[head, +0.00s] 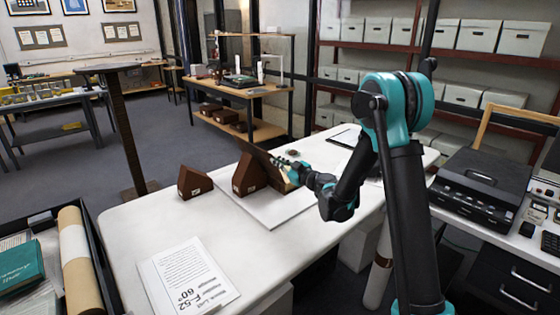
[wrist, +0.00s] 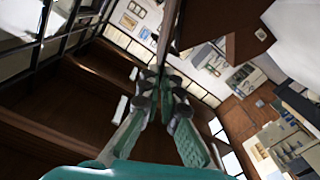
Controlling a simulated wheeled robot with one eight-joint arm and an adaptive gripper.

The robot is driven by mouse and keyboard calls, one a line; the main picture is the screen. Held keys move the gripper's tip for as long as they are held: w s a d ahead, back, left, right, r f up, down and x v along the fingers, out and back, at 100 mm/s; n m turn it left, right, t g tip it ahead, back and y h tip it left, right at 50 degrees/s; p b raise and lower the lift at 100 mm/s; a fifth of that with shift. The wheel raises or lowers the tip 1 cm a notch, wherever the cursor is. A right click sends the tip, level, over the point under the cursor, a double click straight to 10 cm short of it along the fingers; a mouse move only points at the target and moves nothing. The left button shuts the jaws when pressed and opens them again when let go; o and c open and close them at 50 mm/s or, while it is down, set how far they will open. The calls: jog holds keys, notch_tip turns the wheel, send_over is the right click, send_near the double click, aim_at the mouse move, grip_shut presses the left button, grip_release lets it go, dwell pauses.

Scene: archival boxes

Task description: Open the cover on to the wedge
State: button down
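A brown cover (head: 265,160) stands raised and tilted above a white board on the table, close beside a dark brown wedge (head: 246,178). A second brown wedge (head: 194,182) stands apart to the left. My gripper (head: 286,170) is at the cover's right side. In the wrist view, the teal fingers of my gripper (wrist: 164,88) come together on the thin edge of the cover (wrist: 168,38). A brown wedge with a small white label (wrist: 232,28) shows at the upper right there. The fingers partly hide where they touch the cover.
The white table (head: 130,240) has clear room at its left and front. A printed sheet (head: 188,280) lies at the front, and a tray with a green book (head: 18,264) and a tan roll is at the left. A black machine (head: 480,185) stands on the desk at the right.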

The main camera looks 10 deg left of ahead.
dwell(0.4)
jog(key=c, duration=1.7)
grip_release()
jog(key=shift+c, duration=0.2)
jog(key=v, duration=1.2)
jog(key=shift+s+f, duration=0.1)
